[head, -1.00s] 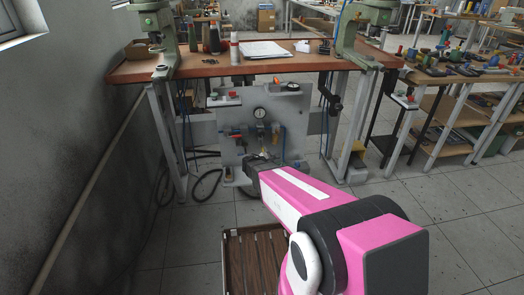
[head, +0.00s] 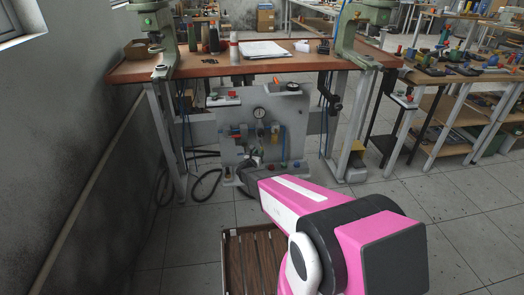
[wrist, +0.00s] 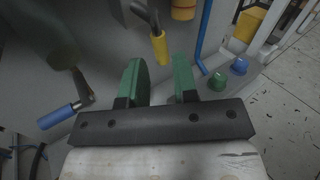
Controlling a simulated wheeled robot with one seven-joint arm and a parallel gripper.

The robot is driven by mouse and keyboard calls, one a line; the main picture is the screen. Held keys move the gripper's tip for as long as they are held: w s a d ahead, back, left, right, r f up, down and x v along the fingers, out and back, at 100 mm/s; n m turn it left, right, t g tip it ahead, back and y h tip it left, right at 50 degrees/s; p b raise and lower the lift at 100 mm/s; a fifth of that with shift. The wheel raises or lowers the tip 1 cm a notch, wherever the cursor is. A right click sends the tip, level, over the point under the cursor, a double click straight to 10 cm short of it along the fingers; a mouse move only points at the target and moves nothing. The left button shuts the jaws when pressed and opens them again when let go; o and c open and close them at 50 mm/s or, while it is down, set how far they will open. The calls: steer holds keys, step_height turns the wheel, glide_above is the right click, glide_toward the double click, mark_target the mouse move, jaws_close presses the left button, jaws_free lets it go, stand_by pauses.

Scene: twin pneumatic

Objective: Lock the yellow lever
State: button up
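The yellow lever (wrist: 159,47) shows in the wrist view as a yellow grip on a dark metal arm, pointing down from the grey panel. Its lower end appears in the gap between the green fingertips of my gripper (wrist: 159,76). The fingers are apart with nothing held; I cannot tell how far beyond them the lever is. A second lever with a blue grip (wrist: 57,117) lies to the left of the fingers. In the head view the panel (head: 235,150) stands under the workbench, and the yellow lever is too small to make out surely.
Green (wrist: 217,81) and blue (wrist: 239,66) knobs sit right of the fingers in the wrist view. A blue tube (wrist: 203,38) runs beside them. The workbench top (head: 200,69) overhangs the panel. A wooden crate (head: 226,262) stands on the floor.

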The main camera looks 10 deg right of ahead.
steer(key=shift+x, duration=2.3)
jaws_close()
steer(key=shift+a+m+g+y, duration=0.35)
steer(key=shift+m+g, duration=0.15)
steer(key=shift+m, duration=0.3)
steer(key=shift+f, duration=0.1)
